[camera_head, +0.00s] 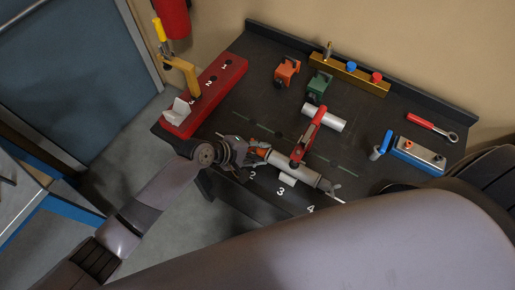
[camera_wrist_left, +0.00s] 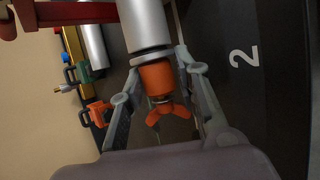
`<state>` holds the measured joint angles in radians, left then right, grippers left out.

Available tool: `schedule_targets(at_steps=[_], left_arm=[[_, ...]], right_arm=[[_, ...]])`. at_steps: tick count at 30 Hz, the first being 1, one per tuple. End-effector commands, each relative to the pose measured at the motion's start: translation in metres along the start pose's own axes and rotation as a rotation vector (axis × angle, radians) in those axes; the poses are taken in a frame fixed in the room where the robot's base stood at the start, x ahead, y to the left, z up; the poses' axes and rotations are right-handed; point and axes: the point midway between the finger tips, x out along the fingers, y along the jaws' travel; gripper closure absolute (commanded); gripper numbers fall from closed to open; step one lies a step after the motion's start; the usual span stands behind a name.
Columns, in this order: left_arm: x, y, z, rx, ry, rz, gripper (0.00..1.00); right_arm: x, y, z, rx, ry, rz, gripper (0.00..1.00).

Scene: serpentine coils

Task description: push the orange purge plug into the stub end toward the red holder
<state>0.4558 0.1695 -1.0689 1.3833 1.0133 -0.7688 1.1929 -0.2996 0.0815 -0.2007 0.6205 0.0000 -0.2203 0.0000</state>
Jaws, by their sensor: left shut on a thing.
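The orange purge plug (camera_wrist_left: 156,79) has a round body and an orange wing nut (camera_wrist_left: 168,113) on its outer end. My left gripper (camera_wrist_left: 158,72) is shut on the plug, one finger on each side. The plug is in line with the silver stub (camera_wrist_left: 145,25) and meets the pale collar at its end; how deep it sits cannot be told. In the head view, my left gripper (camera_head: 254,153) is at the left end of the stub (camera_head: 292,169), the end facing the red holder (camera_head: 207,94). The plug is mostly hidden there. My right gripper is out of view.
A red clamp (camera_head: 306,137) crosses over the stub. Another silver tube (camera_head: 324,117) lies behind it. Orange (camera_head: 286,70) and green (camera_head: 319,86) blocks, a brass rail (camera_head: 345,75), a blue valve block (camera_head: 419,155) and a red-handled wrench (camera_head: 431,126) are farther off.

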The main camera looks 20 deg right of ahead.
Motion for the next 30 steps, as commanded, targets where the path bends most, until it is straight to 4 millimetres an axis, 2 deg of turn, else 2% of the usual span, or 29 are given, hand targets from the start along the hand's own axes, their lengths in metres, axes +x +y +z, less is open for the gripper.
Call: schedule_targets(at_steps=[11,12,22,30], left_arm=[[0.0014,0.0009,0.0040,-0.002,0.000,0.002,1.00],[0.0014,0.0008,0.0040,-0.002,0.000,0.002,0.68],[0.0014,0.0003,0.0039,-0.001,0.000,0.001,0.46],[0.0010,-0.0010,0.0035,-0.001,0.000,-0.002,0.46]], right_arm=[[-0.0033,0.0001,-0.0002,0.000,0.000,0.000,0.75],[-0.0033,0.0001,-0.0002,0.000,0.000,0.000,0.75],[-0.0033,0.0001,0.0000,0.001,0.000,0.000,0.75],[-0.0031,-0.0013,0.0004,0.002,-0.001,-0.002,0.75]])
